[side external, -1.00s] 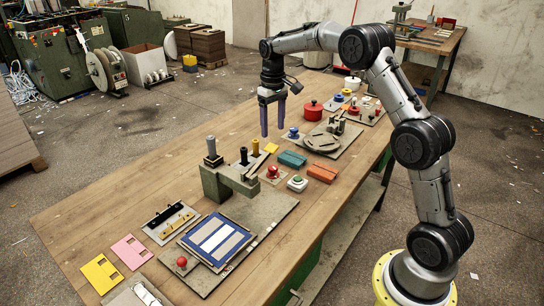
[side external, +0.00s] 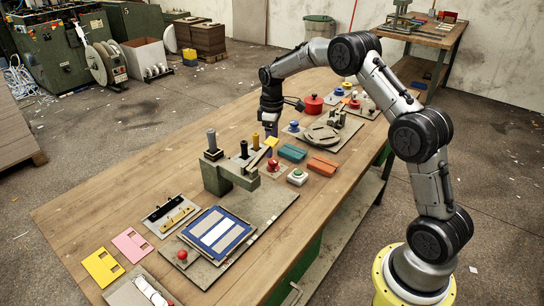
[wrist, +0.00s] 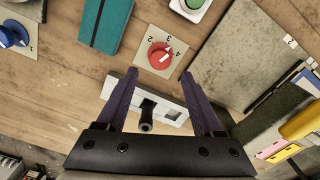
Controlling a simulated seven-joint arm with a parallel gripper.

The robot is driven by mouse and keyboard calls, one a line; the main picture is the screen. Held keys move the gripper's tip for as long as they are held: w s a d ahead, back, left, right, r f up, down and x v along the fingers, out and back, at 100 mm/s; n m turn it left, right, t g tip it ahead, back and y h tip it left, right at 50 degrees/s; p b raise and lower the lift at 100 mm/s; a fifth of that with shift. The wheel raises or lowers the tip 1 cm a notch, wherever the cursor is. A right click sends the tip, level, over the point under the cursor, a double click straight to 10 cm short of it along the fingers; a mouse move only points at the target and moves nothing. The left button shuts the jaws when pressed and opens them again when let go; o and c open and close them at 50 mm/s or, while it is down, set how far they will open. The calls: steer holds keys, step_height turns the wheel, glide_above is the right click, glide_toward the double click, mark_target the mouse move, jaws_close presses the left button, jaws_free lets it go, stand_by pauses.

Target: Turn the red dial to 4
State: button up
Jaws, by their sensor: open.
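The red dial (wrist: 160,56) sits on a beige plate (wrist: 143,60) with the figures 2, 3 and 4 legible in the wrist view. Its white pointer mark is aimed to the upper right, around 3 to 4; I cannot tell exactly where. In the side view the dial (side external: 273,166) is small, beside the grey press. My gripper (wrist: 158,82) is open, with its two purple fingers apart and nothing between them. The fingertips appear just short of the dial in the wrist view. In the side view my gripper (side external: 271,138) is above the table, behind the dial.
A black lever (wrist: 147,115) on a light slotted plate shows between my fingers, lower down. A teal box (side external: 292,153), an orange box (side external: 323,165) and a green button (side external: 297,177) are near the dial. The grey press (side external: 226,178) stands to its left. A blue dial (wrist: 12,35) is further off.

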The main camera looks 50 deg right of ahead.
mark_target(272, 160)
steer(key=shift+f, duration=2.45)
jaws_close()
